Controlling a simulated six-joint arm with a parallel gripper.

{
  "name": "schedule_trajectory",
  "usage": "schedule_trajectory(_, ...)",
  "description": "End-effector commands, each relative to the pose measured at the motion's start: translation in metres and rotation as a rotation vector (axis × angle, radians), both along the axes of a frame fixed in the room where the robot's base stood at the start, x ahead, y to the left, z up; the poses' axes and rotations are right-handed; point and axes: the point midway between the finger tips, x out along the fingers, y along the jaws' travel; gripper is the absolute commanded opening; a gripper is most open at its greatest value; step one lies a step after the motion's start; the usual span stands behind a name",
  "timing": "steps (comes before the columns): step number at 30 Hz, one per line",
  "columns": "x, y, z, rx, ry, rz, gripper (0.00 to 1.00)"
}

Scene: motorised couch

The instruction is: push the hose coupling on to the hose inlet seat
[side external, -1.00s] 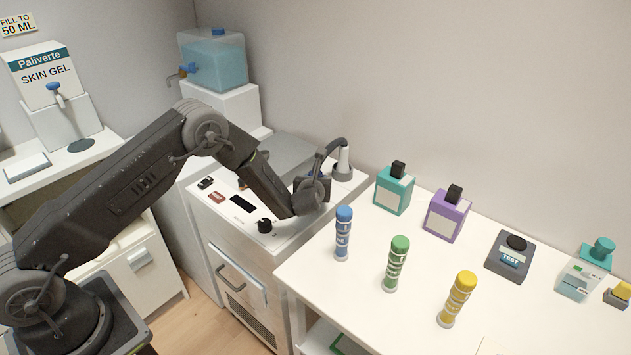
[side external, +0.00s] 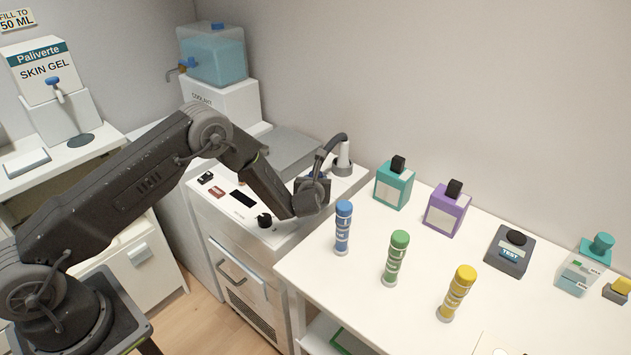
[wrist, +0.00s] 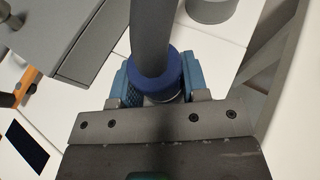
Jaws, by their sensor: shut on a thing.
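The hose coupling (wrist: 158,80) is a dark blue collar on the end of a thick grey hose (wrist: 150,35). My gripper (wrist: 160,84) is shut on it, with a blue finger pad on each side. In the side external view my gripper (side external: 312,193) is low over the top of the white machine, and the coupling is mostly hidden behind it. I cannot make out the hose inlet seat; the gripper and coupling cover the area below, so contact cannot be told.
The white machine's top (side external: 285,225) carries a dark display (side external: 242,198), a black knob (side external: 264,220) and a grey lid (side external: 283,150). An orange part (wrist: 28,85) shows at left in the wrist view. The white table to the right holds blue (side external: 343,228), green and yellow tubes, and bottles.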

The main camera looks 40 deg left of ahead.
Motion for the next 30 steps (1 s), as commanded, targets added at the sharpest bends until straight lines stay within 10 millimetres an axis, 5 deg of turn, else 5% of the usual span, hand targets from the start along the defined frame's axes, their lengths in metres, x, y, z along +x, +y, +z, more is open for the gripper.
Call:
schedule_trajectory(2,0.0,0.0,-0.002,0.0,0.0,0.0,0.18)
schedule_trajectory(3,0.0,0.0,-0.002,0.001,-0.001,0.0,0.44)
schedule_trajectory(12,0.0,0.0,-0.001,0.0,0.0,0.0,0.71)
schedule_trajectory(22,-0.004,-0.004,0.001,0.0,0.0,-0.001,0.71)
schedule_trajectory(30,-0.042,-0.029,0.02,0.0,0.002,-0.005,0.71)
